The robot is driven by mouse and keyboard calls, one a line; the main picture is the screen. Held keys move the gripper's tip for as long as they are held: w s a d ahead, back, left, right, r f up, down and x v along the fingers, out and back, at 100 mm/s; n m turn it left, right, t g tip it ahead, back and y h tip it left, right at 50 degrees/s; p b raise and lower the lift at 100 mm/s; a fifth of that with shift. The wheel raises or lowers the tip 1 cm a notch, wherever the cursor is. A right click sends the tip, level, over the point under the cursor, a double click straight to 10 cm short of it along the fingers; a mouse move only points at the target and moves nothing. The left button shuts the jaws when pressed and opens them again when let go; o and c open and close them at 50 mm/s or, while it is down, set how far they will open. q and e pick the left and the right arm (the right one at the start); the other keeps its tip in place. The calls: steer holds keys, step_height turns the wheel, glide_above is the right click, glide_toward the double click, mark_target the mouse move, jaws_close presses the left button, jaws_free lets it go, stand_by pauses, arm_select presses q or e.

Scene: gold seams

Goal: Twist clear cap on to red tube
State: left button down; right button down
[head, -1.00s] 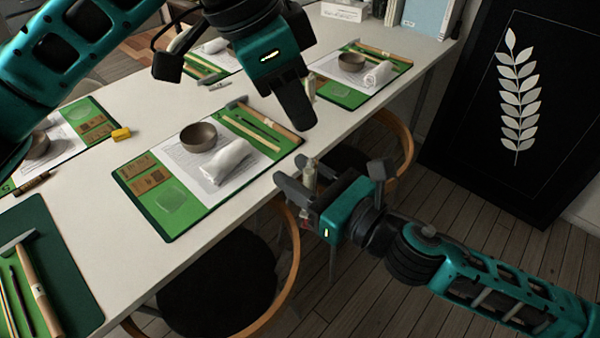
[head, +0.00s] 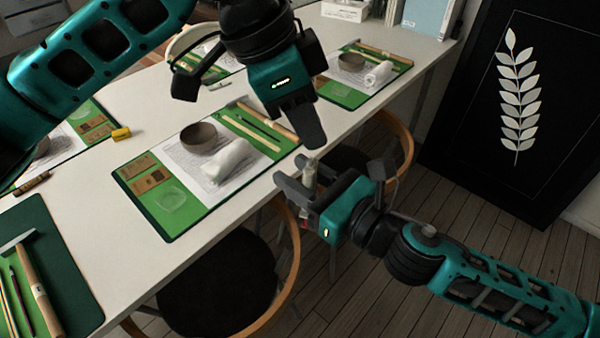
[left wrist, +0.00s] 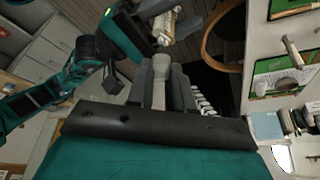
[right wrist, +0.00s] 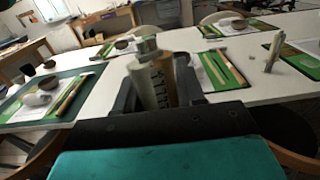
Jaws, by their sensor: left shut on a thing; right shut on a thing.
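My right gripper (head: 305,190) is shut on the tube (head: 310,174), which stands roughly upright above the floor beside the table edge. The tube's upper part looks pale, and a little red shows under the jaws. In the right wrist view the tube (right wrist: 143,84) stands between the fingers. My left gripper (head: 312,140) points down just above the tube's top. In the left wrist view it is shut on a small pale grey piece (left wrist: 160,68), which seems to be the clear cap. The fingers hide the cap in the head view. I cannot tell whether cap and tube touch.
The white table (head: 120,240) carries green mats with a bowl (head: 199,138), a rolled white cloth (head: 228,160) and wooden tools. Wooden chairs (head: 292,262) stand under its near edge. A black panel with a leaf design (head: 515,110) leans at the right. The floor between is clear.

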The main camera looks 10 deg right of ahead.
mark_target(306, 166)
arm_select(q)
steer(key=shift+f, duration=0.3)
steer(key=shift+f, duration=0.1)
stand_by(0.5)
steer(key=shift+f, duration=0.8)
steer(key=shift+f, duration=0.55)
